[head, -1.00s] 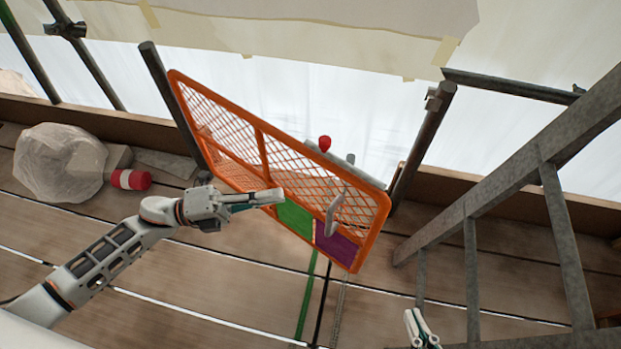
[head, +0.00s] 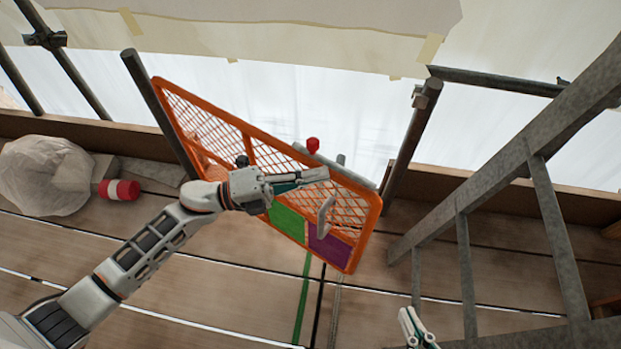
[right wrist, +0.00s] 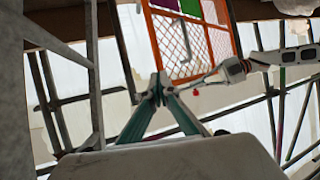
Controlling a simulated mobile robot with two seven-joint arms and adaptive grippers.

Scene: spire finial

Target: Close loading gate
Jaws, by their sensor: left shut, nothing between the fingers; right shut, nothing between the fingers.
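The loading gate (head: 245,130) is an orange frame with wire mesh and green and purple panels low on it. It hangs at the left post (head: 160,112) and stands swung inward, its free right end apart from the right post (head: 410,140). A grey handle (head: 326,213) and a red knob (head: 313,145) show near the free end. My left gripper (head: 318,175) is shut and empty, in front of the mesh near the handle; contact cannot be told. My right gripper (head: 418,335) is shut and empty at the lower edge; it also shows in the right wrist view (right wrist: 158,88).
A grey ladder-like frame (head: 500,175) stands at the right, beside my right gripper. A wrapped pale bundle (head: 45,172) and a red and white cylinder (head: 119,190) lie at the left. The plank floor (head: 220,290) is mostly clear in front of the gate.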

